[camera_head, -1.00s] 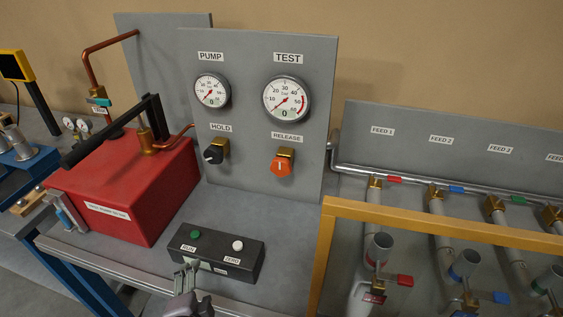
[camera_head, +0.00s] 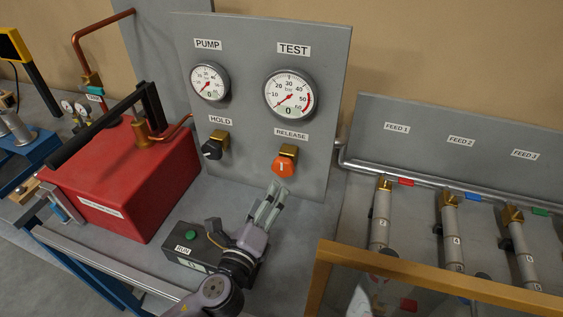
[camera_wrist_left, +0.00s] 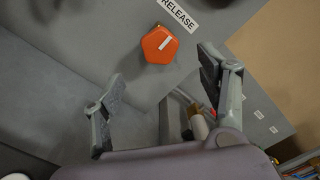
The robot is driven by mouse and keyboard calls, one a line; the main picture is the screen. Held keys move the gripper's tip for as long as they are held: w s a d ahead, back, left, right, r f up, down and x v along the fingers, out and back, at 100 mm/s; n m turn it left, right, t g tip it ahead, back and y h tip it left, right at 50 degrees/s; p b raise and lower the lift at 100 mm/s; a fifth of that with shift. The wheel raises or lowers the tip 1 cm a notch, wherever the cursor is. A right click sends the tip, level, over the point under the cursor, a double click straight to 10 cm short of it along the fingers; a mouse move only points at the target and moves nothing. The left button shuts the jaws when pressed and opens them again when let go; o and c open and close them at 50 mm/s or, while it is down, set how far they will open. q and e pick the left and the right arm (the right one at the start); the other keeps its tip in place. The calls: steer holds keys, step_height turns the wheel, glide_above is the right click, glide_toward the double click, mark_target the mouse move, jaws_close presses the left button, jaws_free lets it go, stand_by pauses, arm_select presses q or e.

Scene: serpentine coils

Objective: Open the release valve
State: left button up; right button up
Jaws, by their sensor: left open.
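The release valve has an orange knob (camera_head: 283,166) on a brass body (camera_head: 288,150), below the RELEASE label on the grey gauge panel (camera_head: 325,150). A white line on the knob stands about upright in the head view. My left gripper (camera_head: 270,200) is just below and in front of the knob, apart from it. In the left wrist view the orange knob (camera_wrist_left: 159,45) lies ahead of the two spread fingers (camera_wrist_left: 165,90), with nothing between them. My right gripper is not in view.
The black HOLD knob (camera_head: 213,148) sits left of the release valve. The PUMP gauge (camera_head: 209,82) and TEST gauge (camera_head: 290,95) are above, both needles low. A black RUN button box (camera_head: 190,253) lies under my left arm. A yellow rail (camera_head: 430,275) stands at the right.

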mark_target(281, 169)
arm_select(q)
steer(key=p+x, duration=0.1)
steer(key=x, duration=0.9)
steer(key=shift+w+f+p, duration=0.1)
steer(key=shift+w+p, duration=0.05)
steer(key=shift+p, duration=0.2)
steer(key=shift+w+d, duration=0.2)
steer(key=shift+w, duration=0.3)
steer(key=shift+f, duration=0.1)
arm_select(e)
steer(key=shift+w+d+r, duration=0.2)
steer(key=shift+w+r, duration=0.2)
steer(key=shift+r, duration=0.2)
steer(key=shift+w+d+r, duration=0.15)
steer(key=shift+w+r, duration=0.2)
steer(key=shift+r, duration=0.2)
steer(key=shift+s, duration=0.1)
arm_select(q)
steer(key=shift+c, duration=0.2)
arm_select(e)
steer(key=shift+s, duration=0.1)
arm_select(q)
steer(key=shift+c, duration=0.7)
steer(key=c, duration=0.8)
steer(key=shift+c, duration=0.8)
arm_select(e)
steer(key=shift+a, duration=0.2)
